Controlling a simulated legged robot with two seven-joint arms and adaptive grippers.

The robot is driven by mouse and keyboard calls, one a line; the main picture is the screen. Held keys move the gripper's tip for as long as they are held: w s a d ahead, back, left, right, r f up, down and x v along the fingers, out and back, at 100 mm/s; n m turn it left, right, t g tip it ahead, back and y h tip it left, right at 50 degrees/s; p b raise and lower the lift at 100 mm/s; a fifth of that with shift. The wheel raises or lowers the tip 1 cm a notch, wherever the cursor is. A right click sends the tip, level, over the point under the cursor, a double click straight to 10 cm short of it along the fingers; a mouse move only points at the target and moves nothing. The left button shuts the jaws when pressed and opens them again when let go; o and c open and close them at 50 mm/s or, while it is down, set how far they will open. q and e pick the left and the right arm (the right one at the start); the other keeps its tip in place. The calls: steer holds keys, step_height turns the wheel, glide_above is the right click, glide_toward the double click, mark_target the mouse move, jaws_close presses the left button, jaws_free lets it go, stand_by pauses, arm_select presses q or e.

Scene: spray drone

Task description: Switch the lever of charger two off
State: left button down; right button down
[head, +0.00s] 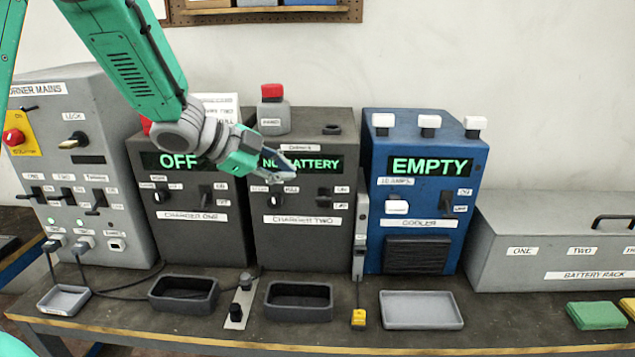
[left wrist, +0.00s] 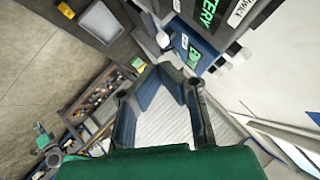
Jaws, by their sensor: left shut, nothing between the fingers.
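Charger two (head: 305,240) is a dark grey box with a green display (head: 318,163), partly covered by my gripper, whose visible letters end in "BATTERY". Its small dark lever (head: 323,196) sits at the right of the panel, beside small white labels. A knob (head: 276,197) is at its left. My left gripper (head: 290,172) is shut and empty, in front of charger two's upper panel, left of and above the lever. In the left wrist view the fingers (left wrist: 163,76) converge with nothing visible between them. The lever cannot be made out there. My right gripper is not in view.
Charger one (head: 200,240), showing "OFF", stands left, partly behind my arm. The blue cooler (head: 425,190), showing "EMPTY", is right. A grey battery rack (head: 560,255) is farther right. Dark trays (head: 300,316) and a light tray (head: 421,325) lie along the bench front.

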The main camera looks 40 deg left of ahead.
arm_select(q)
steer(key=shift+a+r+g, duration=0.3)
steer(key=shift+a, duration=0.45)
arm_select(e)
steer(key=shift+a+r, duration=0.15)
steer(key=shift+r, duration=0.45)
arm_select(q)
steer(key=shift+w+d, duration=0.1)
steer(key=shift+d, duration=0.1)
glide_toward(326, 199)
steer(key=d+r+x, duration=0.1)
steer(key=x, duration=0.6)
steer(key=shift+w+a+f+b, duration=0.15)
steer(key=shift+a+f+b, duration=0.25)
steer(key=shift+f, duration=0.15)
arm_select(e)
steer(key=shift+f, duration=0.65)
arm_select(q)
steer(key=shift+f, duration=0.1)
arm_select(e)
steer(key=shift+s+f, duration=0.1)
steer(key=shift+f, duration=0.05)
